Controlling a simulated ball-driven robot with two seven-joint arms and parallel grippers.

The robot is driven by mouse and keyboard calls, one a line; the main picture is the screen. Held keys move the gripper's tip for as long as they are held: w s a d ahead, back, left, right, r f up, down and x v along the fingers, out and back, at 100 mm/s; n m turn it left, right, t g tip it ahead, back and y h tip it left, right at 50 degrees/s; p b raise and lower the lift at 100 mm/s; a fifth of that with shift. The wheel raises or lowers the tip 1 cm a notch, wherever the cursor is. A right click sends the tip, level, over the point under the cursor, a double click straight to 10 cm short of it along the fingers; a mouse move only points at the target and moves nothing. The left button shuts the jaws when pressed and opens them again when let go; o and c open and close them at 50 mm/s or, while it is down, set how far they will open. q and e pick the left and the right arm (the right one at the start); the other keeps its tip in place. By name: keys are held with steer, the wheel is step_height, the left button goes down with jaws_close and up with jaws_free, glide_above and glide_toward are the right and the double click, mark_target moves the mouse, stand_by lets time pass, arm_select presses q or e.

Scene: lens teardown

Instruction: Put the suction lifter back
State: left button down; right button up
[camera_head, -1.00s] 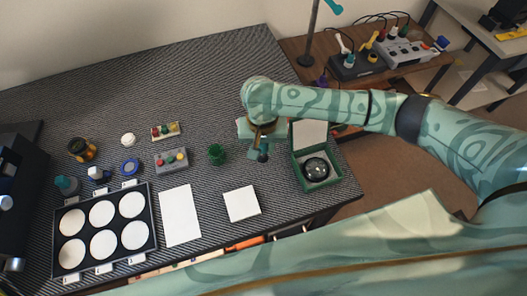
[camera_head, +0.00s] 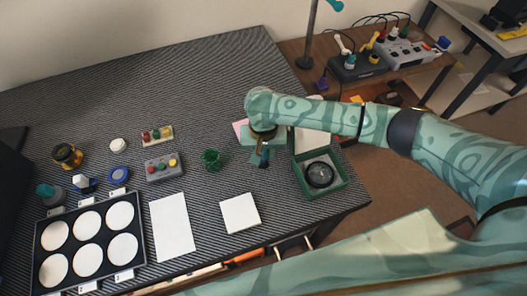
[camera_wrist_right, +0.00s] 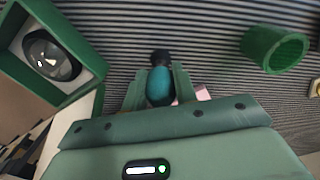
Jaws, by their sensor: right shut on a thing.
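My right gripper (camera_head: 260,158) is over the table, between the green cup and the green box. In the right wrist view its fingers (camera_wrist_right: 159,88) are shut on the suction lifter (camera_wrist_right: 160,88), a teal body with a dark rounded end. The lifter is hard to make out in the head view. An empty-looking green cup (camera_head: 212,160) stands to the left of the gripper, apart from it; it also shows in the right wrist view (camera_wrist_right: 272,50). My left gripper is not in view.
An open green box (camera_head: 338,184) holds a dark round lens (camera_head: 320,175), right of the gripper near the table edge. A white sheet (camera_head: 240,213) and a tray (camera_head: 140,237) with white discs lie in front. A grey button box (camera_head: 163,168) is left of the cup.

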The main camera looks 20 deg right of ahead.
steer(key=o, duration=0.9)
steer(key=shift+f, duration=0.1)
step_height(320, 180, up, 12)
steer(key=p, duration=0.6)
